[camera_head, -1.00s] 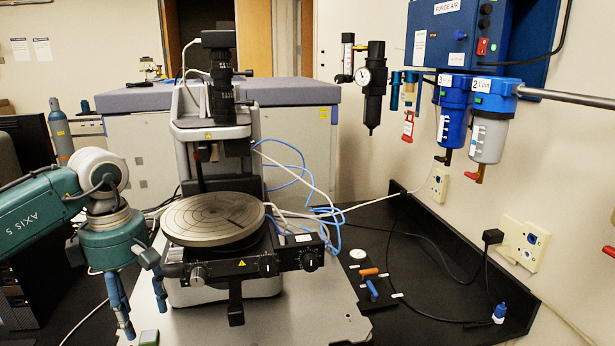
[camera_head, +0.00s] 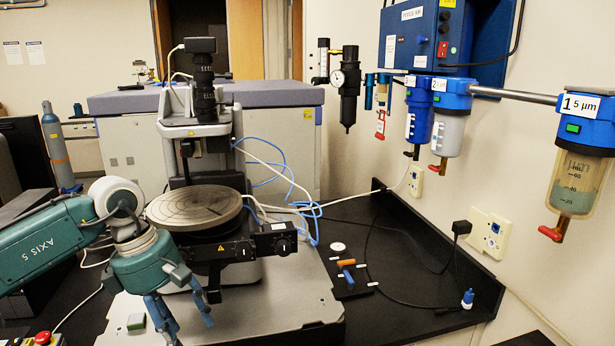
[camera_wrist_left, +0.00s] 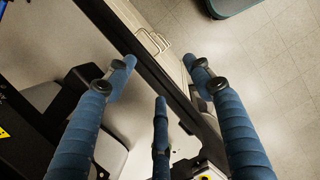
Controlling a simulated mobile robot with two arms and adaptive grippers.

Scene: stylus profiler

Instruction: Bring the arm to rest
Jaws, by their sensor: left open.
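My left gripper (camera_head: 185,322), at the end of the teal arm, is open and empty. Its blue fingers point down in front of the stylus profiler, over the grey base plate (camera_head: 260,300). In the left wrist view its three fingers (camera_wrist_left: 160,75) are spread with nothing between them. The stylus profiler has a round grooved stage (camera_head: 196,206), and a black camera column (camera_head: 204,90) stands behind it. My right gripper is not in view.
A red button (camera_head: 43,338) is at the lower left. Small tools (camera_head: 347,275) and a blue-capped bottle (camera_head: 467,299) rest on the black bench (camera_head: 400,305). Filters (camera_head: 580,150) hang on the right wall.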

